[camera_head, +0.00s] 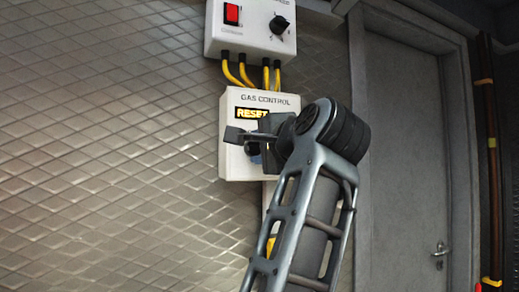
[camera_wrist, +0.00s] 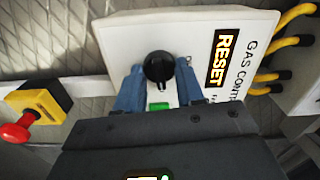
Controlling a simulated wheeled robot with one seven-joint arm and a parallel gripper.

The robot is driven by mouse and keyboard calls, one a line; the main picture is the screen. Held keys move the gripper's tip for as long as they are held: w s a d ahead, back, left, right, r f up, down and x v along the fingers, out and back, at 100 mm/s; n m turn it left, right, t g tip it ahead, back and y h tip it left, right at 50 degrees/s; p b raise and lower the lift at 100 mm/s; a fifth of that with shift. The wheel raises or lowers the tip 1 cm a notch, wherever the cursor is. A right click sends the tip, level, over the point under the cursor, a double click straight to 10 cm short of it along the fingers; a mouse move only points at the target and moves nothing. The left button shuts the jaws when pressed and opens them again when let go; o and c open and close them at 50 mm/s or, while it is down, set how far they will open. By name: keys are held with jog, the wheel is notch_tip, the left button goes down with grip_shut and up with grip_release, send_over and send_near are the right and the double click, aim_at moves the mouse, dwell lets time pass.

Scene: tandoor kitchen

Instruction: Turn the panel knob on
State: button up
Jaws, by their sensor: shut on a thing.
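The panel knob (camera_wrist: 159,68) is round and black, on the front of the white GAS CONTROL box (camera_wrist: 115,38). In the wrist view my gripper (camera_wrist: 159,80) has its two blue fingers on either side of the knob, shut on it. A small green patch shows just below the knob, between the fingers. Some lettering beside the knob is partly covered by a finger. In the head view my gripper (camera_head: 250,149) is at the lower front of the GAS CONTROL box (camera_head: 233,100), and it hides the knob there.
An upper white box (camera_head: 252,40) carries a red switch (camera_head: 232,14) and another black knob (camera_head: 279,25). Yellow cables (camera_head: 228,70) join the boxes. A grey door (camera_head: 405,140) stands at the right.

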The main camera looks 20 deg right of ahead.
jog(key=shift+m, duration=0.6)
jog(key=o, duration=1)
jog(key=shift+s+b, duration=1.1)
jog(key=shift+s, duration=2.85)
